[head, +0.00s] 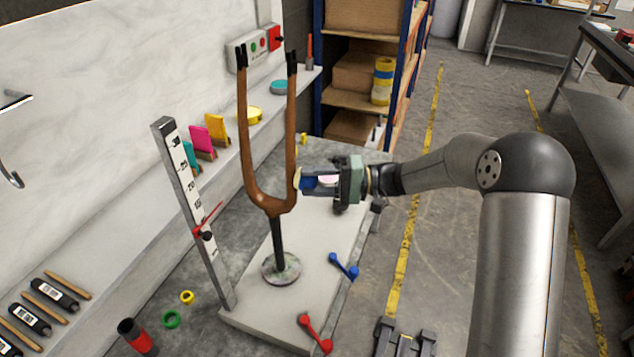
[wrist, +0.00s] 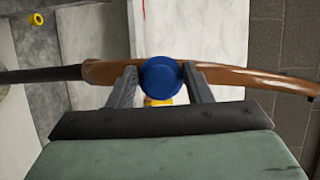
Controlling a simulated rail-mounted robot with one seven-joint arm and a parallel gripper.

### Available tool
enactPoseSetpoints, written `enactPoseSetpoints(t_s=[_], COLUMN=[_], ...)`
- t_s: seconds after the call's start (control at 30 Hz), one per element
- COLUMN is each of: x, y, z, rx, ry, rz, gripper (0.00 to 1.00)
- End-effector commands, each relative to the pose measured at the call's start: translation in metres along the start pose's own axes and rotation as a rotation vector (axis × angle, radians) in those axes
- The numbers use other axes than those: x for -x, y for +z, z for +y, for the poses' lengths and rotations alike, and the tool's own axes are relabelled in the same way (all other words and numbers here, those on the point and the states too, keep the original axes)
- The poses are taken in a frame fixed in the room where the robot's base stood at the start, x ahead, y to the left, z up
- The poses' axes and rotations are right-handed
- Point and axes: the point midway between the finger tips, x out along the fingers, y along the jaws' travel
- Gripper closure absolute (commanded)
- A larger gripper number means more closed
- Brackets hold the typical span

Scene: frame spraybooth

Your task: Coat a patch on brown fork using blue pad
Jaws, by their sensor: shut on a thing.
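The brown fork (head: 248,150) stands upright on a dark post with a round base, its two prongs pointing up. My gripper (head: 312,181) reaches in from the right, beside the lower part of the fork's right prong. It is shut on the blue pad (head: 322,184), whose pale face is at or very near the prong; I cannot tell if they touch. In the wrist view the round blue end of the pad (wrist: 160,77) sits between the two fingers, and the fork (wrist: 232,77) runs across behind it. The pad hides part of the fork there.
A ruled upright post (head: 185,190) with a red pointer stands left of the fork. Blue (head: 343,266) and red (head: 316,334) handles lie on the base plate. Coloured pads (head: 209,138) line the wall ledge. A shelf rack (head: 362,72) stands behind.

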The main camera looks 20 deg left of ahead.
Motion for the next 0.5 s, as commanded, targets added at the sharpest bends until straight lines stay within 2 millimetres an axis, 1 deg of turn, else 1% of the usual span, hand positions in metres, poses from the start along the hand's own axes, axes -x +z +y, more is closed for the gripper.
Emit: enactPoseSetpoints(t_s=[0.3,0.5], x=[-0.004,-0.003], y=[-0.002,-0.002], z=[-0.002,-0.014], rx=[0.001,0.003], ry=[-0.001,-0.001], rz=[0.0,0.0], gripper=[0.73,0.73])
